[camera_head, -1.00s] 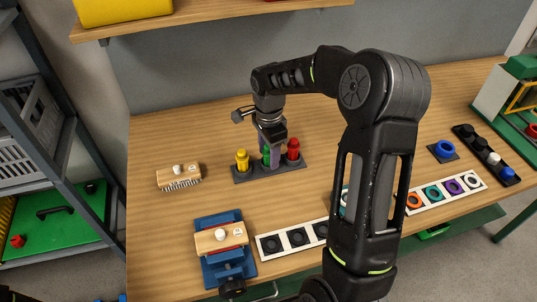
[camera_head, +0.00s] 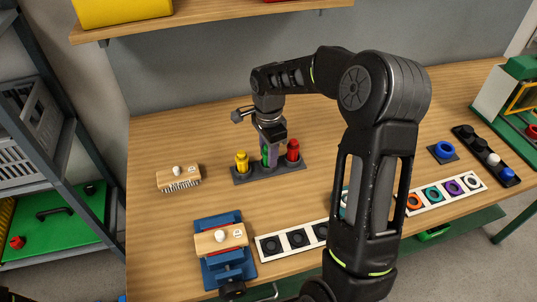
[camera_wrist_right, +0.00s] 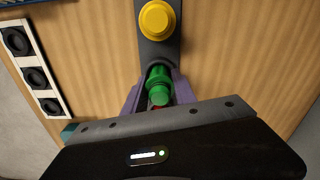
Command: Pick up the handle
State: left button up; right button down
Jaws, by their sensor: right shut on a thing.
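A green handle (camera_wrist_right: 158,78) stands in the middle of a dark grey rack (camera_head: 243,178), between a yellow handle (camera_head: 242,161) and a red handle (camera_head: 293,150). My right gripper (camera_head: 268,156) reaches down over the rack from above. Its purple fingers (camera_wrist_right: 134,98) lie on either side of the green handle in the right wrist view, and it is shut on that handle. The green handle still appears to sit in the rack; its lower end is hidden. The yellow handle also shows in the right wrist view (camera_wrist_right: 157,19).
A wooden brush (camera_head: 178,178) lies left of the rack. A blue clamp fixture (camera_head: 222,218) holds a wooden block in front. White strips with rings (camera_head: 445,190) run along the front edge. A shelf (camera_head: 200,18) hangs above. Bare tabletop lies behind the rack.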

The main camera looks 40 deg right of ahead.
notch_tip(320, 180, up, 9)
jog(key=shift+r+b, duration=0.15)
jog(key=shift+b, duration=0.55)
jog(key=shift+r, duration=0.25)
pick_arm(q)
jog(key=shift+w+f, duration=0.1)
jog(key=shift+f, duration=0.55)
pick_arm(e)
jog(key=shift+r, duration=0.1)
